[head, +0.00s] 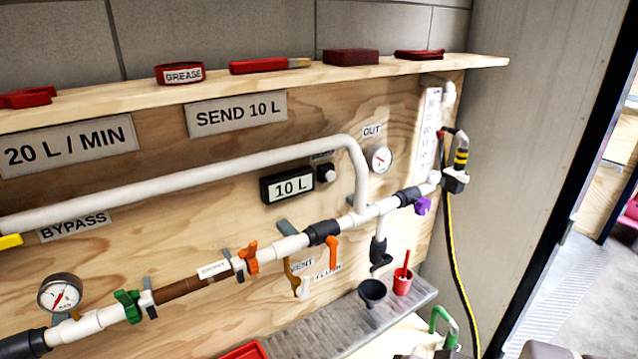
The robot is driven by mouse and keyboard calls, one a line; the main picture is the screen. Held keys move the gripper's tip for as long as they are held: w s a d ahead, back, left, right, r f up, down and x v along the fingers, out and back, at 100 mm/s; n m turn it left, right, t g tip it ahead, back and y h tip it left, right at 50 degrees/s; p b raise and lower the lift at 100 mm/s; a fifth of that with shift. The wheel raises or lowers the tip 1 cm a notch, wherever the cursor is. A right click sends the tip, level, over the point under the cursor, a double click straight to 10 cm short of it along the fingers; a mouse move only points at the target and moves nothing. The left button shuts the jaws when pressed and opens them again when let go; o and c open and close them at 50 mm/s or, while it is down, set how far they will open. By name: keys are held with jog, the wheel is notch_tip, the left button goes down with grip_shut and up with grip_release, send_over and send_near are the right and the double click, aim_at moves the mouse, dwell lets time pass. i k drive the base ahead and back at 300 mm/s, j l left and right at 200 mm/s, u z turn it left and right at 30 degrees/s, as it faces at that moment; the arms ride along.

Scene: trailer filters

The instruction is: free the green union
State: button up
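The green union (130,305) is a winged green collar on the pipe at the lower left. It sits between a white pipe section on its left and a brown, see-through-looking cartridge (190,289) on its right. The cartridge's other end leads to a labelled white section and an orange winged union (248,257). The green union appears closed around the pipe; I cannot tell how tight it is. Nothing touches its wings. My gripper is not clearly seen in this view.
A round gauge (60,294) stands just left of the green union. A white bypass pipe (180,190) runs above. A shelf (280,84) with red items overhangs. A grey drip tray (330,325), red cup (402,282), black cup (372,291) and green curved handle (443,322) are lower right.

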aim_at(129, 299)
jog(key=u, duration=1.4)
